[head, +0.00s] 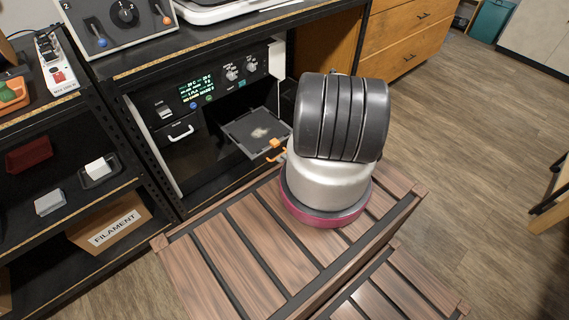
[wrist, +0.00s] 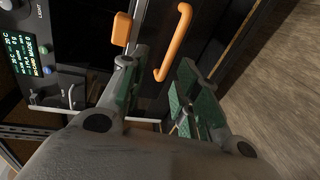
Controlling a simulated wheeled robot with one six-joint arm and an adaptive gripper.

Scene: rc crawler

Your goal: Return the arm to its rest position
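My arm rises in the middle of the head view, and its bulky dark link hides my gripper there. In the wrist view my gripper (wrist: 158,82) is open, with its green-padded fingers spread apart and nothing visible between them. An orange handle (wrist: 175,42) lies just beyond the fingertips; I cannot tell whether a finger touches it. An orange block (wrist: 121,29) is to its left.
A 3D printer (head: 165,135) with a lit display stands in the black shelf, front open. Its dark build plate (head: 240,127) carries a small pale patch and has orange parts at its near right corner. A filament box (head: 112,226) sits lower left. Open floor (head: 465,130) lies right.

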